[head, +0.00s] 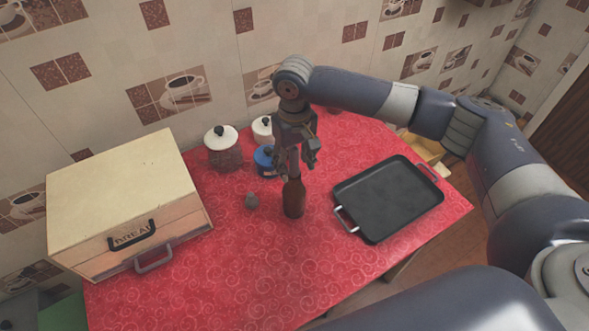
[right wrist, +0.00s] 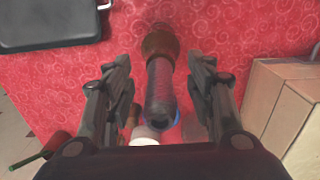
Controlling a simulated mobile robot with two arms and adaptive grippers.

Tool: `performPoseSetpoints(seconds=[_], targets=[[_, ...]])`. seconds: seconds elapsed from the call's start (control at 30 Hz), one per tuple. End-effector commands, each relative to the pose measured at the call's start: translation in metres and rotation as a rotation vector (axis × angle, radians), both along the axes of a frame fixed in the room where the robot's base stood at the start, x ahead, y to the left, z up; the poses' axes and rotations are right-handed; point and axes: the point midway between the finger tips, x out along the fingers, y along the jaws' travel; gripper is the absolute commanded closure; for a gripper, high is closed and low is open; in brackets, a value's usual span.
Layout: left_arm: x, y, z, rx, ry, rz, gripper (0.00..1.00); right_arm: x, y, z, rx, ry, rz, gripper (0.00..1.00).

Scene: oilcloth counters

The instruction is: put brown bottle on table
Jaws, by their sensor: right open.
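The brown bottle (head: 293,197) stands upright on the red patterned table (head: 260,270), near the middle. My right gripper (head: 297,165) points down from above at the bottle's upper part. In the right wrist view the bottle (right wrist: 160,88) lies between the two fingers of the right gripper (right wrist: 160,75), with a gap on each side. The fingers are spread and the bottle is not gripped. In the head view the gripper hides part of the bottle's top. My left gripper is not in view.
A black pan (head: 390,200) with handles lies right of the bottle. A wooden bread box (head: 120,195) stands at the left. The front table is clear.

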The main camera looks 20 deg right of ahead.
Motion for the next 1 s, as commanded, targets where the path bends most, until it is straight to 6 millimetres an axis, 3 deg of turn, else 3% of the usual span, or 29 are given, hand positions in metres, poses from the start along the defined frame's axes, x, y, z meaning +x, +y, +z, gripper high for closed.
performPoseSetpoints(seconds=[0.2, 0.4, 0.6, 1.0], targets=[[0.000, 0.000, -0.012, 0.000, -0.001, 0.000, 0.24, 0.001, 0.001, 0.048, 0.002, -0.004, 0.000, 0.50], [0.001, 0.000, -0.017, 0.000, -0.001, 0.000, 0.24, 0.001, 0.001, 0.080, 0.001, -0.002, 0.000, 0.50], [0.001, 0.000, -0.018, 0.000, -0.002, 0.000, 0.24, 0.000, 0.001, 0.093, 0.001, 0.001, 0.000, 0.50], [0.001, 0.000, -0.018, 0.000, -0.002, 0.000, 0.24, 0.000, 0.000, 0.093, 0.001, 0.001, -0.001, 0.50]])
